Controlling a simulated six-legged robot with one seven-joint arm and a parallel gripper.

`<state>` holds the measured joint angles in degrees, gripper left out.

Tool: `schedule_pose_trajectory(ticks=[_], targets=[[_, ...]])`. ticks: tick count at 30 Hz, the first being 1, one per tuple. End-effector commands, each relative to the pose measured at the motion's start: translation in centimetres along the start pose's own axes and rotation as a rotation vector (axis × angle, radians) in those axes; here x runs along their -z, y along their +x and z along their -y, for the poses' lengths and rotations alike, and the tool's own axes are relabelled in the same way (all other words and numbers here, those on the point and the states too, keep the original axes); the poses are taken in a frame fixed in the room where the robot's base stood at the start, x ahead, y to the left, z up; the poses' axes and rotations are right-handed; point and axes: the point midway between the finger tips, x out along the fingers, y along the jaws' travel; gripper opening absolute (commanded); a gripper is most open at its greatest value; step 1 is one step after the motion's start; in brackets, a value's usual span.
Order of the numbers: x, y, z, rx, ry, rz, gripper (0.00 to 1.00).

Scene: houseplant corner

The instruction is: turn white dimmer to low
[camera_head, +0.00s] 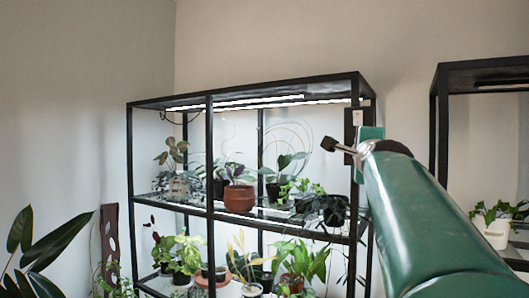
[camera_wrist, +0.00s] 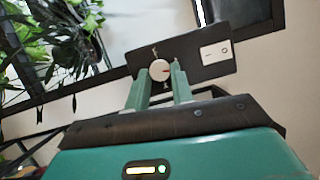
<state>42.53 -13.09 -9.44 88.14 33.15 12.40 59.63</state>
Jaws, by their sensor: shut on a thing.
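The white dimmer (camera_wrist: 160,70) is a round knob on a dark plate (camera_wrist: 195,54) in the wrist view. A small red mark shows on the right part of its face. My gripper (camera_wrist: 161,78) has its two green fingers on either side of the knob, shut on it. Small marks on the plate above and below the knob are too small to read. In the head view the plate (camera_head: 349,128) is fixed at the right front post of the plant shelf, and my arm and gripper hide the knob.
A white rocker switch (camera_wrist: 216,52) sits on the same plate, right of the knob. The black shelf frame (camera_head: 209,160) holds several potted plants, including a terracotta pot (camera_head: 239,199). A second shelf (camera_head: 440,130) stands at the right, with bare wall between.

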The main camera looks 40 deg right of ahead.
Motion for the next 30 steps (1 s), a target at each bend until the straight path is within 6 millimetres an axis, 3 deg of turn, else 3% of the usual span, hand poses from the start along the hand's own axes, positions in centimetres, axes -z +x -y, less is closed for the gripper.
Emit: schedule_pose_trajectory(ticks=[30], targets=[[-0.71, 0.21, 0.86, -0.359, -0.893, 0.056, 0.00]])
